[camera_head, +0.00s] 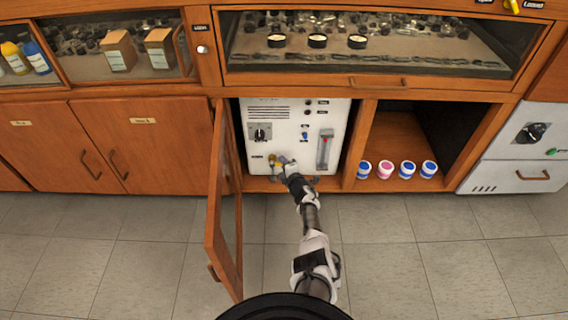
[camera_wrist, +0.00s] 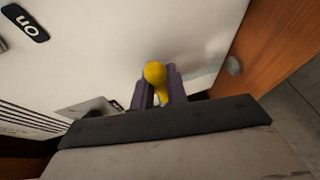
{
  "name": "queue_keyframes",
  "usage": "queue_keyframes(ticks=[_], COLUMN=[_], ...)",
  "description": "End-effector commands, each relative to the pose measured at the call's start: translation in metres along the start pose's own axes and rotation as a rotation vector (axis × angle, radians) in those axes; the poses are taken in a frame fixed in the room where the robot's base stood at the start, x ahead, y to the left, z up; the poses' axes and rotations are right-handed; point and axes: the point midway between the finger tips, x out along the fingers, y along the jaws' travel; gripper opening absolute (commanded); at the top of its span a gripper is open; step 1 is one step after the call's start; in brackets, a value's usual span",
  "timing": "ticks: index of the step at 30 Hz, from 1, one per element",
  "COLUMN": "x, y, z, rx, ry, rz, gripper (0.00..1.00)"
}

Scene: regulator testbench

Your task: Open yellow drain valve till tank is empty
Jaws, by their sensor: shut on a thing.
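The white regulator testbench (camera_head: 285,120) stands in an open cabinet bay; its white panel also fills much of the wrist view (camera_wrist: 130,50). The yellow drain valve (camera_head: 274,160) is low on the panel's left side. In the wrist view, the yellow handle (camera_wrist: 155,73) sits between my two dark fingers. My gripper (camera_head: 287,165) is shut on it at the panel. The vertical gauge tube (camera_head: 325,150) is at the panel's right; its level is too small to read. The lower end of the handle is partly hidden by my fingers.
An open wooden cabinet door (camera_head: 226,205) stands out left of my arm. A row of several small jars (camera_head: 407,169) sits in the right-hand bay. A white unit (camera_head: 520,150) stands far right. The tiled floor in front is clear.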

Motion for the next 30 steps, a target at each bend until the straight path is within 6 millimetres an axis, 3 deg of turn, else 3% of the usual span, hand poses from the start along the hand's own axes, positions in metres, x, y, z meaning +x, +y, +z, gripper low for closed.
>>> queue_keyframes(ticks=[30], x=[0.001], y=[0.039], z=[-0.022], rx=[-0.833], ry=[-0.175], rz=[-0.342], gripper=[0.0])
